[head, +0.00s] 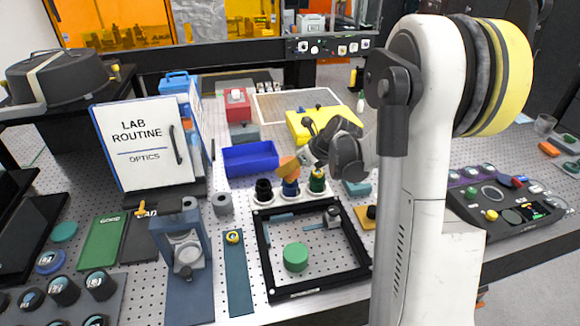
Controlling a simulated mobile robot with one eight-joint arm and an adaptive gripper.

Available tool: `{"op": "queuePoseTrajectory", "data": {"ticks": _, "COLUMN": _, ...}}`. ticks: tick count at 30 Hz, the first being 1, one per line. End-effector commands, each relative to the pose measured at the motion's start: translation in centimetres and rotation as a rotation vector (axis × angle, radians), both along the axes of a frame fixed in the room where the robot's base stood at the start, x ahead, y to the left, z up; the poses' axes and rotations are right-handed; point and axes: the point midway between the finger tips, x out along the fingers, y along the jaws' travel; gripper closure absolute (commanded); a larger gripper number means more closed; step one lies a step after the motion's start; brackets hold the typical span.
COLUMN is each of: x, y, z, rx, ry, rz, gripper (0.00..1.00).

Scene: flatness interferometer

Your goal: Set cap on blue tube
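A blue tube (290,188) stands upright on a white round base, between a black tube (264,190) on the left and a green one (317,182) on the right. My gripper (309,160) reaches in from the right, just above the blue and green tubes. An orange-tan piece (288,166) shows at its fingertips, directly over the blue tube. It may be the cap, but I cannot tell for sure. Whether the fingers close on it, and whether it touches the tube, is too small to tell.
A blue bin (250,158) lies behind the tubes, and a yellow box (312,124) stands farther back. A black square frame (264,262) with a green disc (296,257) lies in front. A white lab binder (143,146) stands at left. A control panel (507,205) is at right.

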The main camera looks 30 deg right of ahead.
Motion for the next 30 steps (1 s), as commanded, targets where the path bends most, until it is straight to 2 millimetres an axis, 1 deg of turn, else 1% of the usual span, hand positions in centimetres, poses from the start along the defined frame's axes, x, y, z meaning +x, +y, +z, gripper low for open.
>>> {"op": "queuePoseTrajectory", "data": {"ticks": 14, "x": 0.0, "y": 0.0, "z": -0.1, "rx": 0.000, "ry": 0.000, "rz": 0.000, "gripper": 0.67}}
{"op": "queuePoseTrajectory", "data": {"ticks": 30, "x": 0.0, "y": 0.0, "z": -1.5, "rx": 0.000, "ry": 0.000, "rz": 0.000, "gripper": 0.67}}
